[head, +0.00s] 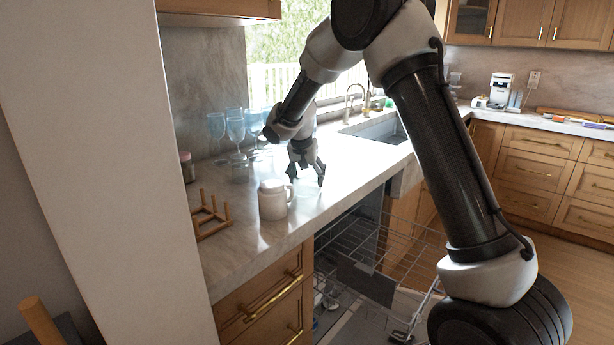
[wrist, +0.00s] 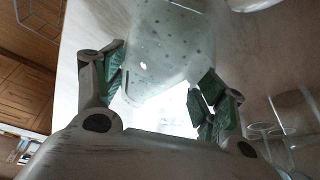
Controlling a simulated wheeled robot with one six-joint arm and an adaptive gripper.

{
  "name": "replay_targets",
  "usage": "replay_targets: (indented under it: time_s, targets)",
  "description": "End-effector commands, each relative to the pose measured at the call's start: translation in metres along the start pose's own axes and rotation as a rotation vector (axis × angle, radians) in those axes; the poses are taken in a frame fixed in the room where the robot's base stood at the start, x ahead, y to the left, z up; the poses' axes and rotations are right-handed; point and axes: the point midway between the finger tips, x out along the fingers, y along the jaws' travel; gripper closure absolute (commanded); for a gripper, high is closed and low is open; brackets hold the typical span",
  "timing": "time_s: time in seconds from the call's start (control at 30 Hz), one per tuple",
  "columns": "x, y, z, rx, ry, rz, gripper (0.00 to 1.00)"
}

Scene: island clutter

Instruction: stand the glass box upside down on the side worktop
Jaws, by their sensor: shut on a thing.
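The glass box (head: 308,187) is a faint, clear shape low at the worktop, between the fingers of my gripper (head: 306,177). In the wrist view the glass box (wrist: 172,45) is greenish, see-through and dotted with small dark spots. The green-padded fingers of my gripper (wrist: 162,82) stand on either side of it and are shut on it. I cannot tell which way up it is, or whether it touches the marble side worktop (head: 345,165).
A white lidded jar (head: 273,200) stands close in front of my gripper. A wooden rack (head: 210,217) is at the left and several stemmed glasses (head: 236,128) stand behind. The sink (head: 378,131) is farther back. An open dishwasher rack (head: 350,245) juts out below the worktop edge.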

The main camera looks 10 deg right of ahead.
Motion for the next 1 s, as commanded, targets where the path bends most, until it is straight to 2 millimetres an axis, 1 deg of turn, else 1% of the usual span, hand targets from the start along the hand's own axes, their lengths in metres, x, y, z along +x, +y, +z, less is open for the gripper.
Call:
replay_targets:
  time_s: [0.87,0.9,1.0]
  targets:
    - [0.0072,-0.0001,0.0027,0.000,0.001,0.000,0.62]
    - [0.0072,-0.0001,0.0027,0.000,0.001,0.000,0.22]
    - [0.0072,-0.0001,0.0027,0.000,0.001,0.000,0.04]
